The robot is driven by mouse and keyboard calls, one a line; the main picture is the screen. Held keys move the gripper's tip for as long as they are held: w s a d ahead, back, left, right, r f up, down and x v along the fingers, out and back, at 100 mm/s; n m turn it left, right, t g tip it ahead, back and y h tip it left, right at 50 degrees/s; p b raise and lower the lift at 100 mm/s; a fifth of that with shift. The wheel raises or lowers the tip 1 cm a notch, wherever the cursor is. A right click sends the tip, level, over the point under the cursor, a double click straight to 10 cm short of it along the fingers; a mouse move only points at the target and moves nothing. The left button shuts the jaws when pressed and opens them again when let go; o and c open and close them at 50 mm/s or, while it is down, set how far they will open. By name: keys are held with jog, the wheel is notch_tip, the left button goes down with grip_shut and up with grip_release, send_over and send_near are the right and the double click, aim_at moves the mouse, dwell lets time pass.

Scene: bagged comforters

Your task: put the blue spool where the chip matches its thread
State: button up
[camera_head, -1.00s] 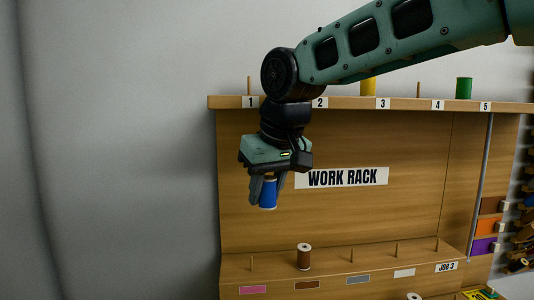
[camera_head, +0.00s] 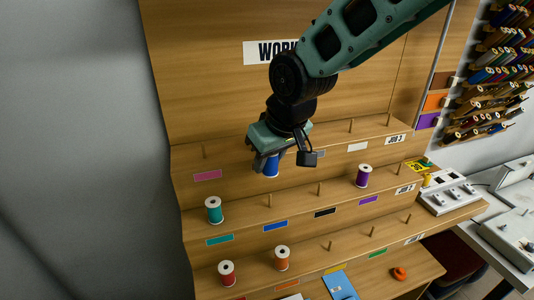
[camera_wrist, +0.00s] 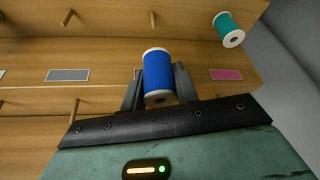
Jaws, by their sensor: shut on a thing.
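My gripper (camera_head: 268,160) is shut on the blue spool (camera_head: 271,167), which hangs roughly upright in front of the upper step, left of centre. In the wrist view the blue spool (camera_wrist: 157,75) sits between the two fingers, clear of the pegs in view. The blue chip (camera_head: 275,225) is on the middle step's front face, below and slightly right of the spool. An empty peg (camera_head: 270,198) stands behind that chip. My gripper hides part of the upper step, including any brown spool there.
On the middle step, a teal spool (camera_head: 213,210) stands left of the blue chip's peg and a purple spool (camera_head: 363,176) to its right. A red spool (camera_head: 227,273) and an orange spool (camera_head: 282,258) stand on the lower step. The black chip's peg (camera_head: 319,189) is empty.

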aim_at(275, 174)
jog(key=shift+f, duration=0.15)
jog(key=shift+f+b, duration=2)
jog(key=shift+f, duration=0.45)
jog(key=shift+f+b, duration=1.75)
jog(key=shift+f, duration=0.55)
dwell(0.7)
jog(key=o, duration=1.7)
jog(key=shift+c, duration=0.2)
jog(key=shift+r, duration=0.2)
jog(key=shift+w+p+v, duration=0.15)
jog(key=shift+p+v, duration=1)
jog(key=shift+v, duration=0.5)
jog(key=shift+w+p+v, duration=0.1)
jog(key=shift+p+v, duration=1.05)
jog(key=shift+v, duration=0.5)
